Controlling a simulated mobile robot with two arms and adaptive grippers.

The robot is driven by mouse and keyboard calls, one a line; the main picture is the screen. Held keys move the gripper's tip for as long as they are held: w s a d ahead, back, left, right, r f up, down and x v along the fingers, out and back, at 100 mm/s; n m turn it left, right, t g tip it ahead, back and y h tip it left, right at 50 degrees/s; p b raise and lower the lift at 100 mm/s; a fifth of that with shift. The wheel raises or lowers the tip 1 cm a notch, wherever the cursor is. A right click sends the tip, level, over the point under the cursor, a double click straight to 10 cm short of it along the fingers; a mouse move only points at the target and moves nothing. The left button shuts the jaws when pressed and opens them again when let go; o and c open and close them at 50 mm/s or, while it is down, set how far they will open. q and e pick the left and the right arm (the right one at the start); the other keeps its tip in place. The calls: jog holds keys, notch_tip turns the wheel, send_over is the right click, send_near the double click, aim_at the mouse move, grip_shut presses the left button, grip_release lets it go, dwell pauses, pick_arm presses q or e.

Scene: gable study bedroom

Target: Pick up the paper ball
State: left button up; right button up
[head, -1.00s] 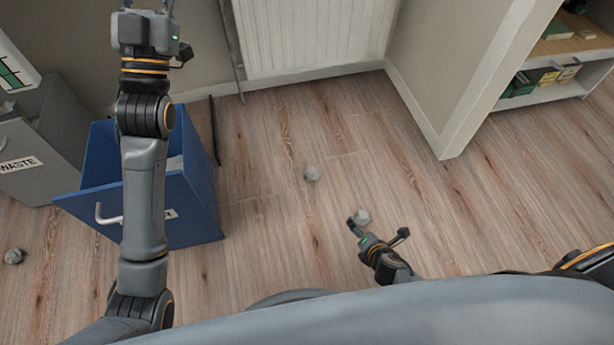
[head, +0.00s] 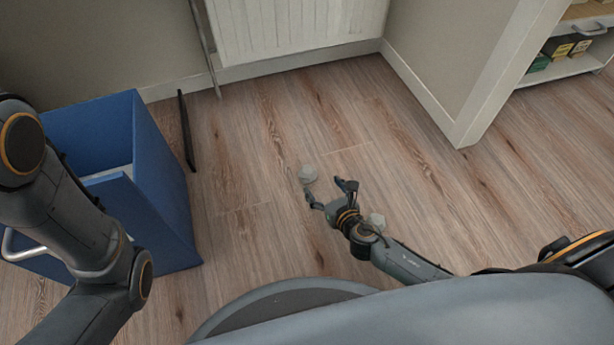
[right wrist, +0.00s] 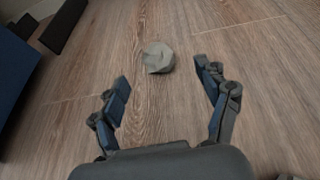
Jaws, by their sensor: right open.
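A crumpled grey-white paper ball (head: 308,174) lies on the wood floor in the head view, just beyond my right gripper (head: 330,195). My right gripper is open and empty, its fingers pointing at this ball. In the right wrist view the ball (right wrist: 158,57) lies ahead of the two spread fingers (right wrist: 163,88), roughly centred between them and not touched. A second paper ball (head: 376,221) lies beside my right wrist, partly hidden by the arm. My left arm is at the left edge of the head view; its gripper is out of frame.
A blue open bin (head: 165,170) with a metal handle stands at the left, close to my left arm. A thin dark object (head: 186,130) stands beside it. A wall corner (head: 455,120) and shelf (head: 565,66) are right. The middle floor is clear.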

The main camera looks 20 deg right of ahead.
aim_at(311, 178)
jog(key=b+x, duration=0.1)
jog(key=x, duration=0.3)
jog(key=shift+f, duration=0.15)
jog(key=w+f+b, duration=0.1)
jog(key=b, duration=0.1)
jog(key=w+a+f+b, duration=0.1)
jog(key=w+b, duration=0.1)
jog(key=shift+w+a+f, duration=0.15)
jog(key=shift+w+f, duration=0.15)
jog(key=shift+f, duration=0.1)
jog(key=shift+w+b, duration=0.3)
jog(key=shift+b, duration=0.05)
jog(key=c, duration=0.9)
